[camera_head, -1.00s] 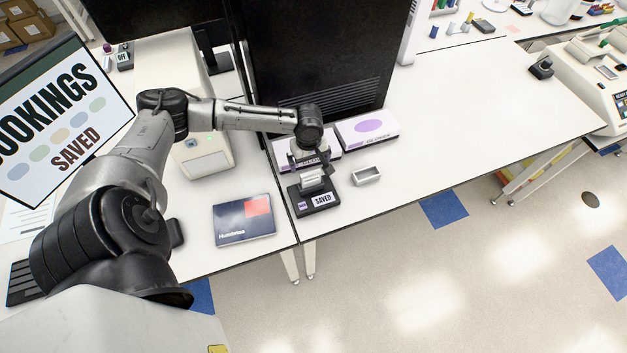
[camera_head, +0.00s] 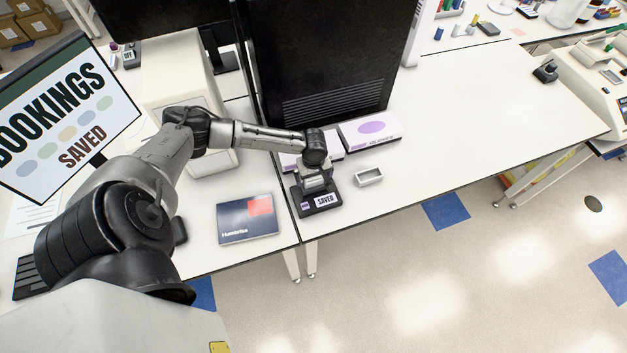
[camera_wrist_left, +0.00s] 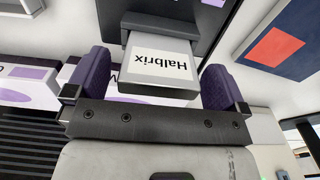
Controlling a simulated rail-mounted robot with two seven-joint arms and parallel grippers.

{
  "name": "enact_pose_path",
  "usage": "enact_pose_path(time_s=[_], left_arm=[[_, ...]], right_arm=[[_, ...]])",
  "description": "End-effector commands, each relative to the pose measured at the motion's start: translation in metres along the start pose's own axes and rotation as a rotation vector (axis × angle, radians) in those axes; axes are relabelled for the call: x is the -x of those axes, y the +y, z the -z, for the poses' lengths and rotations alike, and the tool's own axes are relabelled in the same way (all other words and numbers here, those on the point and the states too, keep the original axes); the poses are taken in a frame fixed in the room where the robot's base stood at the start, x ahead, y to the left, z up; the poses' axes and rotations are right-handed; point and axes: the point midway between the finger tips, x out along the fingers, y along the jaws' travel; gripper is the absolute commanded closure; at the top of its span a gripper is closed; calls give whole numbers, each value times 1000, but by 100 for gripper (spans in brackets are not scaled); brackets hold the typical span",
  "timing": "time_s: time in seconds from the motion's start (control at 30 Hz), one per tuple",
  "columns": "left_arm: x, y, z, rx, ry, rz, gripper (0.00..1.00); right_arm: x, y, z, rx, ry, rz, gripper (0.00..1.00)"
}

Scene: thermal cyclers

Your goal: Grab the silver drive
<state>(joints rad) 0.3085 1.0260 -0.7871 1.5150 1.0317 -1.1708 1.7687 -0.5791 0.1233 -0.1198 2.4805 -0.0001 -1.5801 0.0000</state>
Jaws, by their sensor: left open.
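The silver drive (camera_wrist_left: 150,84), with a white label reading "Halbrix", sticks out of a dark dock in the left wrist view. The black dock (camera_head: 302,208) stands near the table's front edge and has a small screen reading "SAVED". My left gripper (camera_wrist_left: 158,68) is open, with one purple-padded finger on each side of the drive. A gap shows between the drive and each finger. In the head view my left gripper (camera_head: 317,186) is over the dock and hides most of the drive. My right gripper is in neither view.
A small open silver tray (camera_head: 369,177) is just right of the dock. Glove boxes (camera_head: 370,132) lie behind it, before a tall black case (camera_head: 325,60).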

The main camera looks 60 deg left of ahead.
Motion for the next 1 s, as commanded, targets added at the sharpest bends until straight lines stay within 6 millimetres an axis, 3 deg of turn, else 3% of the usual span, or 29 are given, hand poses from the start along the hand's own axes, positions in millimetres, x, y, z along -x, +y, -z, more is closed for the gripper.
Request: enact_pose_path(time_s=[0.17,0.7,1.0], left_arm=[[0,0,0,0,0,0,2],[1,0,0,-1,0,-1,52],[3,0,0,-1,1,-1,52]], right_arm=[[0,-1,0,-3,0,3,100],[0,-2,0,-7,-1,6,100],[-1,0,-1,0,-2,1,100]])
